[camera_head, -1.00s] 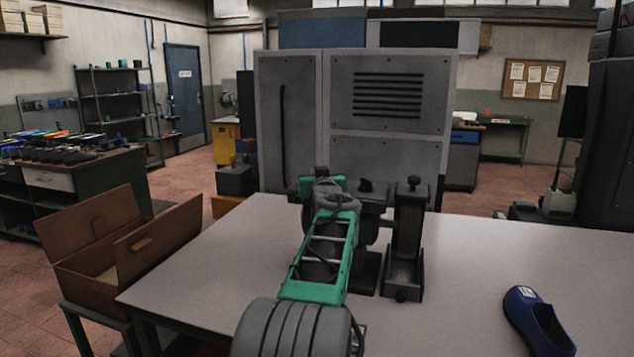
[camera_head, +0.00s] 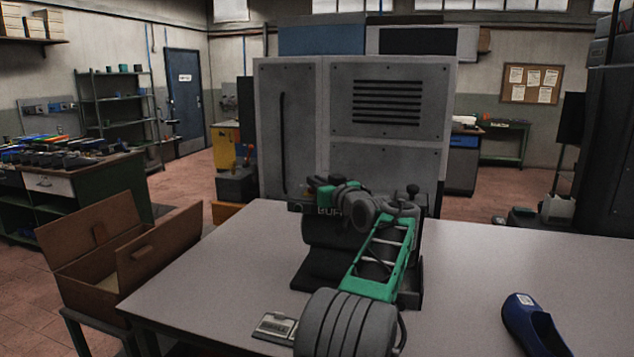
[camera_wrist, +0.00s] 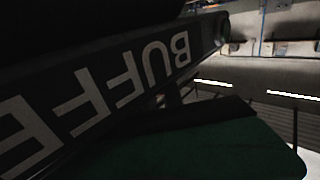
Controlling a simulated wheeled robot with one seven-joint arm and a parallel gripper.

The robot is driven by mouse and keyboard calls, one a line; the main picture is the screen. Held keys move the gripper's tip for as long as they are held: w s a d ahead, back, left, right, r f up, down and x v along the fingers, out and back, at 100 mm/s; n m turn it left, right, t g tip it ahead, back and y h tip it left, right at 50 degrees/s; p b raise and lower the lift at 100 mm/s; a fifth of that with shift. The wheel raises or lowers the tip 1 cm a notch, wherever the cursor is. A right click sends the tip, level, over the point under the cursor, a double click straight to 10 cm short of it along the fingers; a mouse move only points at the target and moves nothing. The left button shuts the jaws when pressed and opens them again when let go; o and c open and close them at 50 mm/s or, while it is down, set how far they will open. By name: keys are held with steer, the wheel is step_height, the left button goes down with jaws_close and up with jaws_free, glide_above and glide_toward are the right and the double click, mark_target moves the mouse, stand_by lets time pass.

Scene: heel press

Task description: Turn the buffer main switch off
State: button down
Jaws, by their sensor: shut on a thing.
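The dark buffer (camera_head: 325,232) stands on the table, with part of its white label showing in the head view. The label (camera_wrist: 130,90) reads upside down and large in the wrist view. My gripper (camera_head: 314,184) is at the upper left of the buffer, close above the label. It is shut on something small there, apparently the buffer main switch. The switch itself is hidden by the jaws and wrist, so its position cannot be read. A green surface, apparently of my gripper, fills the lower wrist view.
A dark upright device (camera_head: 412,285) stands right of the buffer, partly behind my arm. A blue shoe (camera_head: 530,325) lies at the right of the table (camera_head: 480,270). An open brown box (camera_head: 90,262) stands left of the table.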

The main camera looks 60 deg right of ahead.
steer(key=c, duration=1.5)
jaws_free()
steer(key=shift+o, duration=0.2)
steer(key=b+v, duration=0.2)
steer(key=v, duration=0.5)
steer(key=shift+s+a, duration=0.25)
steer(key=shift+s, duration=0.1)
